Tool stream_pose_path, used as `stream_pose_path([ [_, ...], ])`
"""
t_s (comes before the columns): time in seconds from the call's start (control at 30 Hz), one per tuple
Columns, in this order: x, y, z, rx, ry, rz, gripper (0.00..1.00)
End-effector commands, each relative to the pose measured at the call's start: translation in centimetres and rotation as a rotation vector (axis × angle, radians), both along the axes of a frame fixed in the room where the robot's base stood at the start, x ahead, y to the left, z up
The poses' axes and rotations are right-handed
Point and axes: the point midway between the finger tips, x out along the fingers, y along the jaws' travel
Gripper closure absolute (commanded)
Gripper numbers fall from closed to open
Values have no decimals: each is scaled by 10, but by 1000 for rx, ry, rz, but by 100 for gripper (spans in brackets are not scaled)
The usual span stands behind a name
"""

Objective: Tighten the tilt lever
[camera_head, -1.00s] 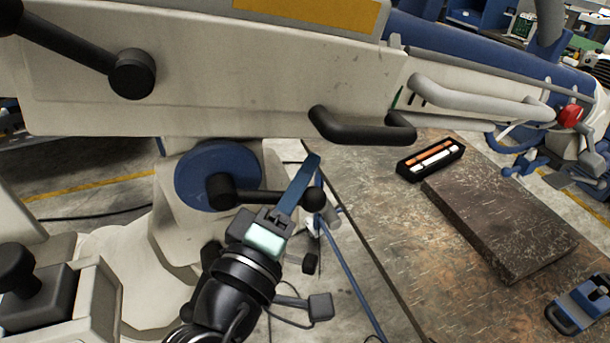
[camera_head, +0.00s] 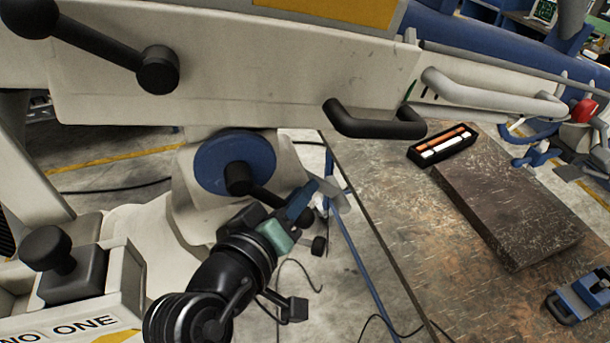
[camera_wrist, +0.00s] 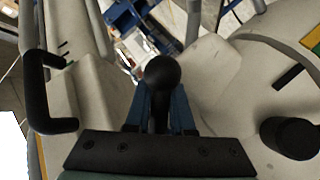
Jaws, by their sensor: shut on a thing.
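The tilt lever (camera_head: 262,193) is a black rod with a hub on a blue disc (camera_head: 212,165) below the pale arm. It slopes down to the right from its hub in the head view. In the wrist view the black ball knob (camera_wrist: 162,72) stands up beyond my gripper's fingers (camera_wrist: 161,108). The blue fingers lie on both sides of the rod just below the ball and are shut on it.
Another black lever (camera_head: 100,42) sits on the pale arm above. A dark handle (camera_head: 375,122) juts out above the gripper, to its right. A worktable (camera_head: 400,215) on the right bears a dark slab (camera_head: 510,205), a small black tray (camera_head: 412,153) and a blue clamp-like tool (camera_head: 582,298).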

Motion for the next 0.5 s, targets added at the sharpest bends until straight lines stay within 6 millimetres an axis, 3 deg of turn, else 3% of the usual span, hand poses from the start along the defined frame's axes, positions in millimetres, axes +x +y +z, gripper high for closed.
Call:
stream_pose_path([
  [0.03, -3, -5, -11, 23, 39, -21, 100],
  [0.1, -4, -3, -14, 56, 49, -21, 100],
  [0.5, -6, 4, -23, 149, 80, -21, 100],
])
